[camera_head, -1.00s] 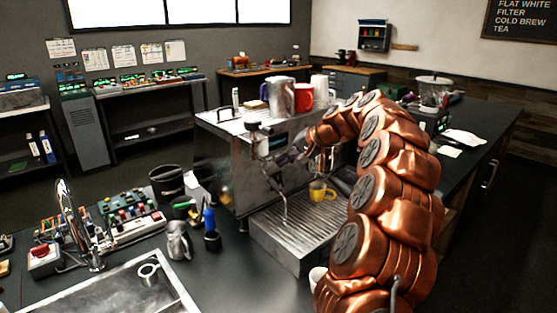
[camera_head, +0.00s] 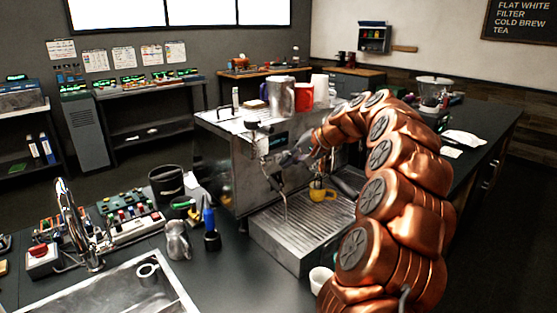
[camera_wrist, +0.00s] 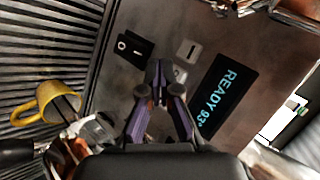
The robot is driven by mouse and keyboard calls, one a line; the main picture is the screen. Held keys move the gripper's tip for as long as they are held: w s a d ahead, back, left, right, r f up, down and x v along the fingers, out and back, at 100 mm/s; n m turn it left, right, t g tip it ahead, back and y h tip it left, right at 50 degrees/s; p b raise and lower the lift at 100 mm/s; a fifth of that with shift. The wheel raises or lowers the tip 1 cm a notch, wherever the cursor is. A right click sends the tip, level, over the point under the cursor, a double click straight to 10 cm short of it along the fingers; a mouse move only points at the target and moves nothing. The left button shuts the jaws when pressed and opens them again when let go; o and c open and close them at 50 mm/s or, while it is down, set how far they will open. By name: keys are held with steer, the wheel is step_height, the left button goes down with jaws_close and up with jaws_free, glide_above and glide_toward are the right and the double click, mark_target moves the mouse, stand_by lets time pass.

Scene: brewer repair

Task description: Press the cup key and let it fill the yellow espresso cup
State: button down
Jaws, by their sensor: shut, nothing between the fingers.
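The yellow espresso cup (camera_head: 317,193) stands on the ribbed drip tray (camera_head: 290,226) of the steel espresso machine (camera_head: 233,165). It also shows at the left of the wrist view (camera_wrist: 48,100). My gripper (camera_head: 289,159) is at the machine's front panel, up and to the left of the cup. In the wrist view its fingers (camera_wrist: 158,74) are shut and empty, over the panel beside the lit display (camera_wrist: 222,94), which reads READY 93°. A pale square key (camera_wrist: 188,52) shows just past the fingertips. Another pale key (camera_wrist: 180,75) is partly hidden behind them. I cannot tell whether the fingertips touch the panel.
A dark switch (camera_wrist: 132,48) sits on the panel near the fingers. A steam wand (camera_head: 284,205) hangs left of the cup. A white cup (camera_head: 320,278) stands at the counter front, beside my arm. A steel pitcher (camera_head: 177,240) and a blue-handled tool (camera_head: 210,230) stand left of the machine.

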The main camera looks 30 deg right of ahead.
steer(key=shift+s, duration=0.1)
steer(key=s, duration=0.1)
steer(key=s+b, duration=0.1)
steer(key=s, duration=0.1)
steer(key=s+b, duration=0.1)
steer(key=shift+s+d, duration=0.35)
stand_by(0.7)
